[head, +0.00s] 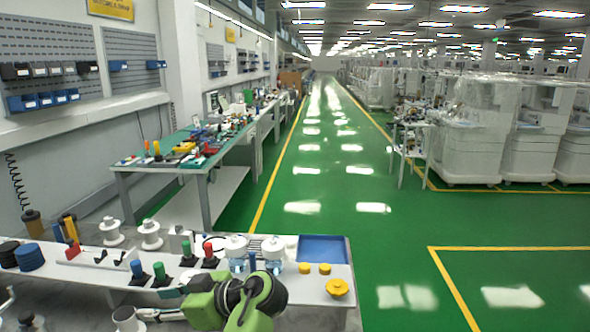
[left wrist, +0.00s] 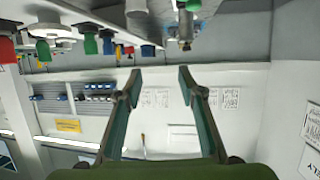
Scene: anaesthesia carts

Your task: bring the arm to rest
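My left arm (head: 235,302), green with dark joints, reaches over the front edge of the near workbench (head: 90,283). In the left wrist view my left gripper (left wrist: 157,78) is open, its two fingers wide apart with nothing between them. The wrist view is upside down, with bench items along its top edge and the wall beyond the fingers. In the head view the gripper's fingers are small and partly hidden at the bottom. My right gripper is in neither view.
The near bench holds colored knobbed parts (head: 210,257), clear jars with white lids (head: 272,252), yellow caps (head: 337,288) and a blue tray (head: 323,249). A second bench (head: 165,168) stands behind. Green floor (head: 400,285) is open to the right; wrapped carts (head: 480,130) stand beyond.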

